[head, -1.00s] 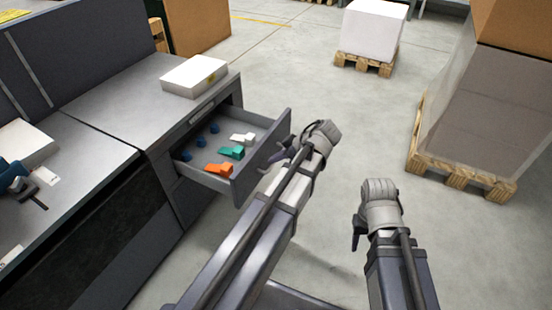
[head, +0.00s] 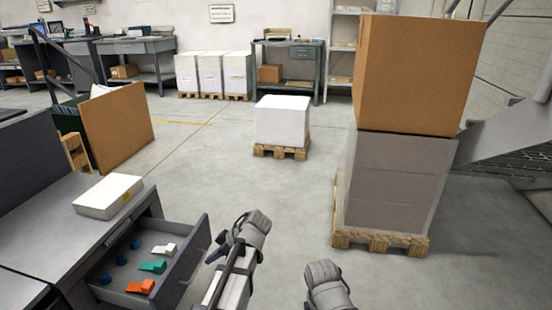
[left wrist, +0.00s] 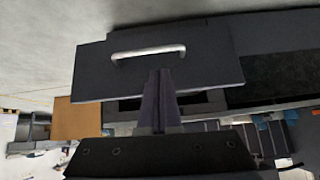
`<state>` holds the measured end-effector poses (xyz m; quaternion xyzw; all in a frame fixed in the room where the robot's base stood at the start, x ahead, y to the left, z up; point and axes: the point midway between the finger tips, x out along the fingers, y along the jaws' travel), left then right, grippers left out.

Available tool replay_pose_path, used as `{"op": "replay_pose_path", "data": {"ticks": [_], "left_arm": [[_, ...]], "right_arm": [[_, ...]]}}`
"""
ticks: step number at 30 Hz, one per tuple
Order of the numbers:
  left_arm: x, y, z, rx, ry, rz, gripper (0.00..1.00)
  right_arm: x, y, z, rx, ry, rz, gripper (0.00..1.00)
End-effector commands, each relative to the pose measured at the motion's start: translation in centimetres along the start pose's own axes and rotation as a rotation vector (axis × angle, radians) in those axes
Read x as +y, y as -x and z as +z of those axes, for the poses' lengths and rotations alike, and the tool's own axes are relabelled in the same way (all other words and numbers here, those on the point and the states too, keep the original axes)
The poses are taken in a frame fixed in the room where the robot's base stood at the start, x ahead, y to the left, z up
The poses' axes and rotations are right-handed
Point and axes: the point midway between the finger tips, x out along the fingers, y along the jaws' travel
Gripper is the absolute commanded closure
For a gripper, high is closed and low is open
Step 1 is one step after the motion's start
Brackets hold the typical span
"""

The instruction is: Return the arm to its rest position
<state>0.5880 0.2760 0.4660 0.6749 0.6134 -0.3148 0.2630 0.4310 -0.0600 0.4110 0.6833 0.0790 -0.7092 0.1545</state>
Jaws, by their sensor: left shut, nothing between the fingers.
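My left gripper (head: 217,252) is beside the front of the open drawer (head: 187,262), to its right in the head view. In the left wrist view my left gripper (left wrist: 160,82) has its fingers together and empty, with the drawer front and its handle (left wrist: 148,53) beyond them. I cannot tell whether there is any contact with the drawer. My right arm shows at the bottom of the head view, but its fingers are hidden. The drawer holds a white unit (head: 164,250), a green unit (head: 153,266), an orange unit (head: 141,287) and several blue round pieces (head: 121,260).
A white box (head: 108,196) lies on the grey counter (head: 60,215) above the drawer. A wrapped pallet load (head: 390,185) with a large carton stands at the right. A white stack (head: 283,122) on a pallet stands further back. The floor between is clear.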

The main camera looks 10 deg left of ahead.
Motion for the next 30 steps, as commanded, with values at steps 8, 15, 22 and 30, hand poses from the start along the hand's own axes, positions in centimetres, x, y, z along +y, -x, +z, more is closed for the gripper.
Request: {"op": "replay_pose_path", "data": {"ticks": [8, 15, 22, 30], "left_arm": [[-4.7, 7.2, 6.2, -0.215, -0.661, 0.117, 1.0], [-9.4, 13.2, 11.5, -0.366, -1.278, 0.324, 1.0], [-13.4, 17.7, 14.6, -0.433, -1.702, 0.532, 1.0], [-13.6, 22.6, 10.8, -0.439, -1.742, 0.554, 1.0]], "right_arm": [[0.5, 4.4, 0.2, -0.001, 0.006, 0.001, 0.5], [0.8, 7.2, 0.4, -0.001, 0.01, 0.002, 0.5], [1.0, 9.3, 0.5, -0.001, 0.013, 0.003, 0.5], [1.6, 15.4, 0.9, -0.002, 0.012, 0.002, 0.5]]}}
